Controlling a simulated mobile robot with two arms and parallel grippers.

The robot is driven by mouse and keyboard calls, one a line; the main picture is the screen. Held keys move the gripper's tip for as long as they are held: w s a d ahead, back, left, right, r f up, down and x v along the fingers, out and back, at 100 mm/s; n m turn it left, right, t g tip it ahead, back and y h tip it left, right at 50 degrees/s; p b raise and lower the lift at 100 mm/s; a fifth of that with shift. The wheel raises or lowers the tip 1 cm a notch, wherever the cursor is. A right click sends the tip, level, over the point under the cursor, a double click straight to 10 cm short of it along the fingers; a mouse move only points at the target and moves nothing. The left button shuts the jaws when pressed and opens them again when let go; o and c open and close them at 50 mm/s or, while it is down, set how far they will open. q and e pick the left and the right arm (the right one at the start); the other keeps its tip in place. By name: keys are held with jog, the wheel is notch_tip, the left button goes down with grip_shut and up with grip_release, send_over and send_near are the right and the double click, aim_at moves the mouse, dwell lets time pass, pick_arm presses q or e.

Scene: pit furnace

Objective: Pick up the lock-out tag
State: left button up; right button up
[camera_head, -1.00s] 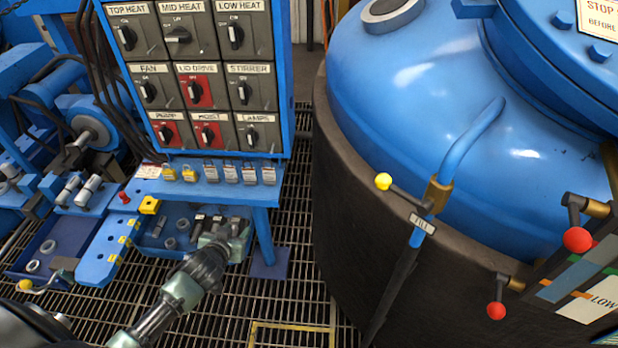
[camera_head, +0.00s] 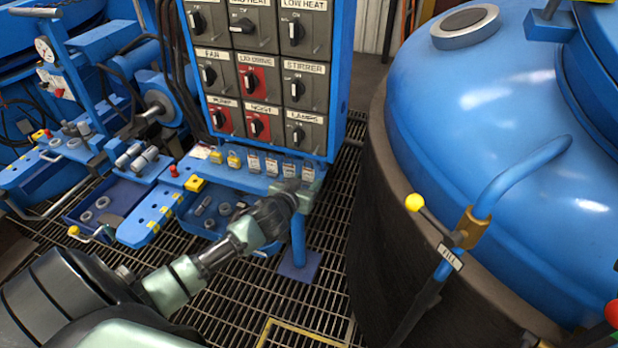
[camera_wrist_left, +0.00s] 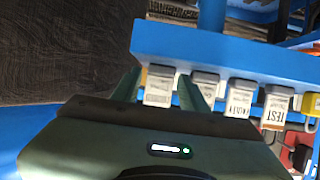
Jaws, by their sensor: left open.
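A row of small grey padlock-like tags hangs along the front of the blue shelf under the switch panel. The rightmost grey tag (camera_head: 307,172) is close to my left gripper (camera_head: 296,188) in the head view. In the left wrist view my left gripper (camera_wrist_left: 160,86) is open, with its two fingers on either side of a grey tag (camera_wrist_left: 158,90) at the row's end. I cannot tell whether the fingers touch it. Other tags, including one marked TEST (camera_wrist_left: 275,107), hang beside it. Which one is the lock-out tag is unclear. My right gripper is out of view.
The blue shelf (camera_head: 255,181) stands on a leg below the switch panel (camera_head: 268,75). A blue tray (camera_head: 207,212) of small parts lies under it. The large blue-topped furnace (camera_head: 480,120) stands to the right, with a yellow-knobbed lever (camera_head: 414,202). Grating floor is open between.

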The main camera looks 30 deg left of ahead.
pick_arm(q)
jog(key=shift+w+a+f, duration=0.1)
jog(key=shift+w+f, duration=0.05)
jog(key=shift+w, duration=0.15)
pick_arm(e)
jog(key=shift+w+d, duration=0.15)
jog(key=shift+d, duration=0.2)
pick_arm(q)
grip_shut()
